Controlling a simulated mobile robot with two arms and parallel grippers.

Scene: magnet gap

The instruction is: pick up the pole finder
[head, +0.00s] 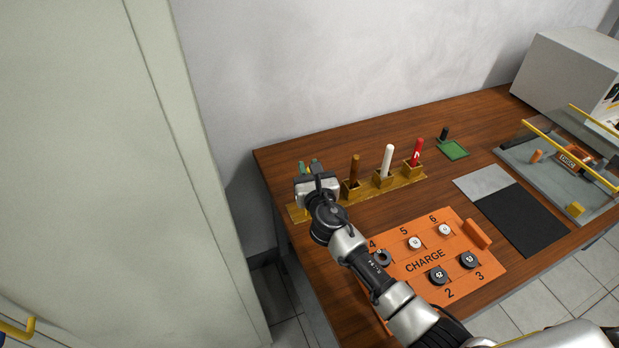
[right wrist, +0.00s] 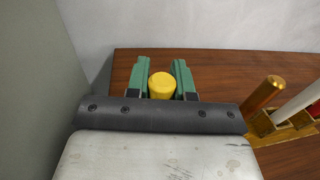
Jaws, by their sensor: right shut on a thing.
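My right gripper (head: 307,167) is over the left end of the wooden rack (head: 407,183). In the right wrist view its green fingers (right wrist: 163,66) are closed on a yellow round-topped rod (right wrist: 162,86). The rod's lower part is hidden by the gripper, so I cannot tell whether it is still in the rack. To its right in the rack stand a brown rod (head: 354,168), a white rod (head: 388,160) and a red rod with a white mark (head: 417,151). No readable label tells which piece is the pole finder. My left gripper is out of view.
An orange CHARGE board (head: 455,283) with numbered places and several round pieces lies in front, partly under my right arm. A green tray (head: 453,149) with a black piece (head: 444,133) is behind. A dark mat (head: 525,222) and a railed grey station (head: 520,150) are right. A pale panel (head: 110,180) rises left.

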